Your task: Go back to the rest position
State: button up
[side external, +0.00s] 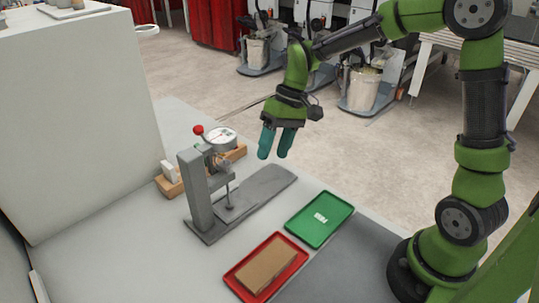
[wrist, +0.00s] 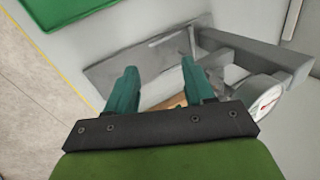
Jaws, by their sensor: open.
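My gripper (side external: 276,143) hangs from the green arm with its two teal fingers pointing down. It is in the air above and to the right of the grey gauge stand (side external: 200,199). The wrist view shows the two fingers (wrist: 157,88) apart, with nothing held between them. Below and beyond them in that view lie the stand's grey base plate (wrist: 140,55) and its round dial (wrist: 266,101).
A red tray (side external: 240,284) holds a brown block (side external: 268,266). A wooden block (side external: 170,187) is behind the stand. A tall white cabinet (side external: 75,110) stands at the left.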

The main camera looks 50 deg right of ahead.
jog(key=s+d+r+m+t+h, duration=0.1)
jog(key=s+r+t, duration=0.2)
jog(key=s, duration=0.4)
jog(key=s+d+r+m+t+h, duration=0.1)
jog(key=s+r+t, duration=0.2)
jog(key=s+r, duration=0.3)
jog(key=shift+s+d+m+t, duration=0.2)
jog(key=shift+s+m+t, duration=0.2)
jog(key=shift+s, duration=0.85)
jog(key=shift+r, duration=0.1)
